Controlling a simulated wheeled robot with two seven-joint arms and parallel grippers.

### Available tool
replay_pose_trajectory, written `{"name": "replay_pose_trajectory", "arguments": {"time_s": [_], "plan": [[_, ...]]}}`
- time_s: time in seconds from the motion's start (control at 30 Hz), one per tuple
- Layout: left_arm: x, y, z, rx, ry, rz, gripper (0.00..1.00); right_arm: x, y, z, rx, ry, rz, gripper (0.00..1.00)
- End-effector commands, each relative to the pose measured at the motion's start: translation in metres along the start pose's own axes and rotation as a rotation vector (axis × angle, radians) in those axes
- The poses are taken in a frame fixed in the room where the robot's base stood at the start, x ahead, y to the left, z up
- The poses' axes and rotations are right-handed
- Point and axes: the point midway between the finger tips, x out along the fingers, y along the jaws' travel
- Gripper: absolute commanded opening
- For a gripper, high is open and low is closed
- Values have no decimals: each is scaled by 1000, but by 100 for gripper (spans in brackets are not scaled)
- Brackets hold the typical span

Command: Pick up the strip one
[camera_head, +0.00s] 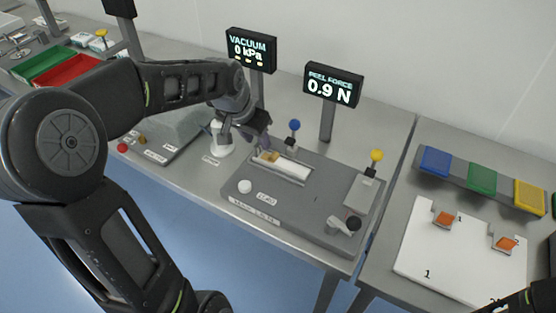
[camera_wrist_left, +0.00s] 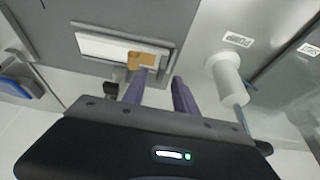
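A pale strip lies in the rectangular recess of the grey plate; I take it for strip one (camera_head: 293,169), though no number shows on it. It also shows in the left wrist view (camera_wrist_left: 100,47). A tan tab (camera_head: 270,156) sits at one end of it, and it shows in the left wrist view (camera_wrist_left: 150,58). My left gripper (camera_head: 265,146) is beside the tab end. In the left wrist view its two purple fingers (camera_wrist_left: 159,78) are apart, with nothing seen between them, pointing toward the tab. My right gripper is not seen.
A white board (camera_head: 432,269) with orange pieces lies on the right table.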

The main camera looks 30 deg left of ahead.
Motion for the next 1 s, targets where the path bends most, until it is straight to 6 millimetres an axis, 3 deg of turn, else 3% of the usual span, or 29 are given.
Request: {"name": "replay_pose_trajectory", "arguments": {"time_s": [0.23, 0.83, 1.0], "plan": [[28, 0, 0, 0, -1, 1, 35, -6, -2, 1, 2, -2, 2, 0], [29, 0, 0, 0, 0, 0, 35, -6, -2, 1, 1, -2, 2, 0], [29, 0, 0, 0, 0, 0, 21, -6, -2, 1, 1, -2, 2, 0]]}}
